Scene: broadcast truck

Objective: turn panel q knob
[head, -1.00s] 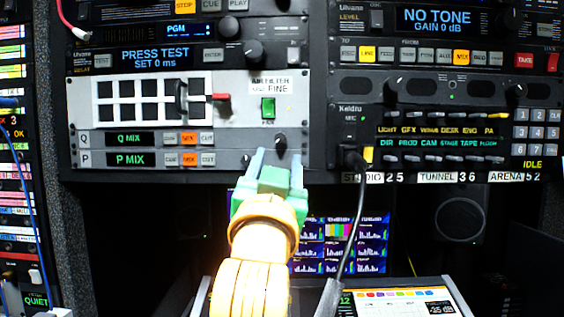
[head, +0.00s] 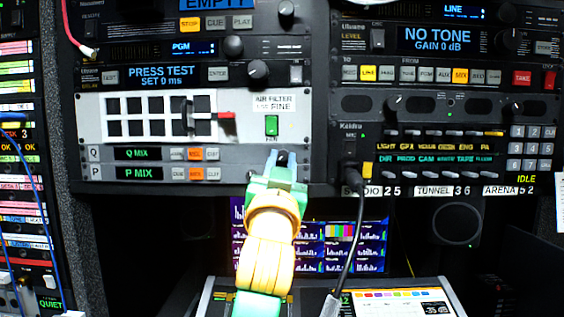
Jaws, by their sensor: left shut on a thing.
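Panel Q (head: 137,153) is the row labelled Q in the rack, with a green "Q MIX" display and small buttons, the middle one lit orange. Its dark knob (head: 282,158) is at the right end of the row. My left gripper (head: 281,160) reaches up from below, its pale blue-grey fingers on either side of the knob and shut on it. The fingers and green gripper body hide part of the knob, so its pointer cannot be read. My right gripper is not in view.
Panel P (head: 138,173) lies just below, with a similar row. A green lit switch (head: 271,125) and a red-tipped lever (head: 227,115) are above. A black cable (head: 358,215) hangs right of my arm. A tilted console (head: 400,300) stands below.

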